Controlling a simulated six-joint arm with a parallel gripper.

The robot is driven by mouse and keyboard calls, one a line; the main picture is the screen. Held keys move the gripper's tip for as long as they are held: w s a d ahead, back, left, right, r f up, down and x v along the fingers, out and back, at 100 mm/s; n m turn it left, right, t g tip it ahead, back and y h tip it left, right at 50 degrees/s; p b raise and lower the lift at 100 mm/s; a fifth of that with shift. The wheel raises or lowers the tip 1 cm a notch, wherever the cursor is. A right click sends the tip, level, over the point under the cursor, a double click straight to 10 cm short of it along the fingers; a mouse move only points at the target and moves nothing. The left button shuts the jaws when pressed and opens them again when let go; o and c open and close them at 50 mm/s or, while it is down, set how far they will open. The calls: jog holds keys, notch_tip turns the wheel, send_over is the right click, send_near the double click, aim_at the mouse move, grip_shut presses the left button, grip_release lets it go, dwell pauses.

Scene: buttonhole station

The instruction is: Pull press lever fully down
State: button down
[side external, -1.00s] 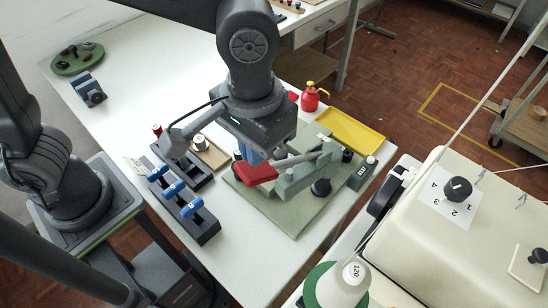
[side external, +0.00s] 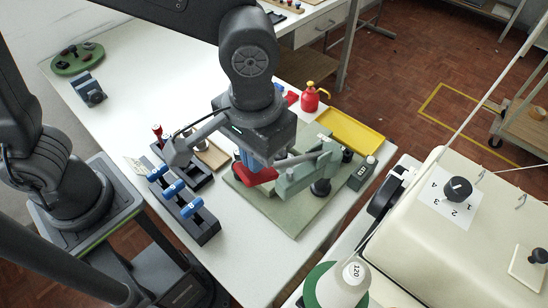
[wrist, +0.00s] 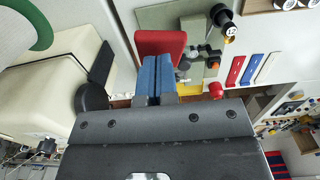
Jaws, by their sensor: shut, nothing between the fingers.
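The press lever ends in a flat red handle (side external: 264,175). Its grey bar runs right to the pale green press body (side external: 296,181), which stands on a green base plate (side external: 296,220). My gripper (side external: 254,165) is over the red handle and hides part of it in the side view. In the wrist view, my two blue fingers (wrist: 158,60) are shut together and empty. Their tips overlap the near edge of the red handle (wrist: 160,42); I cannot tell whether they touch it.
A rack with blue-topped items (side external: 186,215) stands left of the press. A yellow tray (side external: 352,131) and a red can (side external: 310,99) are behind it. A dark grey box with buttons (side external: 363,173) stands right of it.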

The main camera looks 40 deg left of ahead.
jog(key=shift+f, duration=4.4)
jog(key=shift+r, duration=6.6)
jog(key=s+a+t, duration=0.1)
jog(key=a+t, duration=0.1)
jog(key=a, duration=0.9)
jog(key=s+a+r+t, duration=0.1)
jog(key=s+a+t, duration=0.1)
jog(key=a, duration=0.8)
jog(key=shift+s+a+r+t, duration=0.3)
jog(key=shift+a+t, duration=0.1)
jog(key=shift+t, duration=0.4)
